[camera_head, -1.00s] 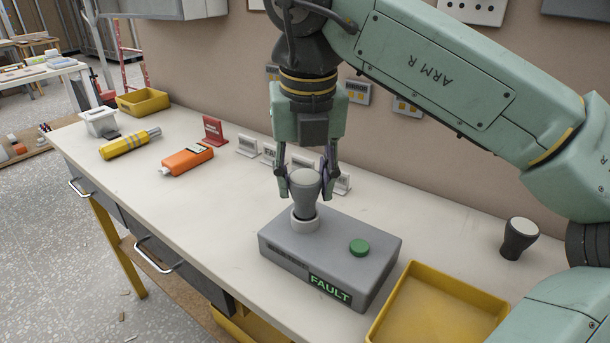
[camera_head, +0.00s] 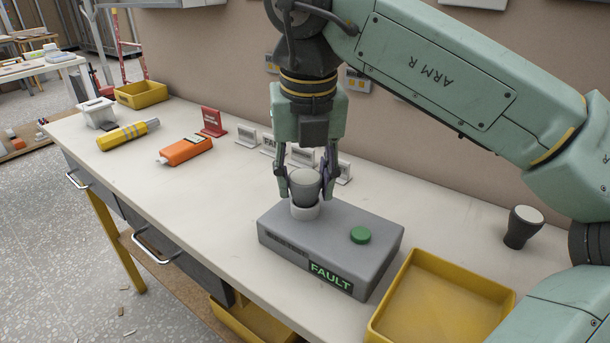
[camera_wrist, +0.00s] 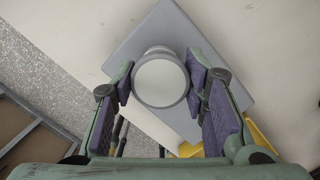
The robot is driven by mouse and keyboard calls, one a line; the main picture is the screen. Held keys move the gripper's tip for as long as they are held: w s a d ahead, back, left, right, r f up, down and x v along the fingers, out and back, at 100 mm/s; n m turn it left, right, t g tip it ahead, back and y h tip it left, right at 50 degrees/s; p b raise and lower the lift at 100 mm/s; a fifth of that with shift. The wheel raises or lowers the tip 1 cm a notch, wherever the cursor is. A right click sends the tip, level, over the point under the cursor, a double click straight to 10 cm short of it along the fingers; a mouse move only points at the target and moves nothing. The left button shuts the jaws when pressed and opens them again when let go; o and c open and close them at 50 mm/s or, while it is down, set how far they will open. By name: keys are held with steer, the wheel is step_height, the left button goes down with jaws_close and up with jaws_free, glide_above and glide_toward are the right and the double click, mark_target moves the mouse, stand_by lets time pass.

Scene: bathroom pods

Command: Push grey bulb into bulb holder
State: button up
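The grey bulb (camera_head: 306,183) stands upright at the bulb holder (camera_head: 305,211), a pale ring on top of a grey box (camera_head: 330,240). Its lower end is inside or against the ring; how deep it sits is hidden. My gripper (camera_head: 306,180) points down and is shut on the bulb, one finger on each side. In the wrist view, the bulb's round pale top (camera_wrist: 160,82) lies between the purple finger pads. The box has a green button (camera_head: 360,235) and a lit green FAULT label (camera_head: 331,277).
A darker bulb-like piece (camera_head: 522,227) with a pale top stands at the right. A yellow tray (camera_head: 392,300) is beside the box. The front-left bench top is clear.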

mark_target(307, 181)
steer(key=o, duration=0.5)
steer(key=shift+s+d+r, duration=0.1)
steer(key=shift+s+r, duration=0.1)
steer(key=shift+r, duration=1.05)
steer(key=shift+s+a+r, duration=0.1)
steer(key=shift+s+r, duration=0.05)
steer(key=shift+r, duration=1.1)
steer(key=shift+s+d+r, duration=0.1)
steer(key=shift+s+r, duration=0.1)
steer(key=shift+r, duration=1.05)
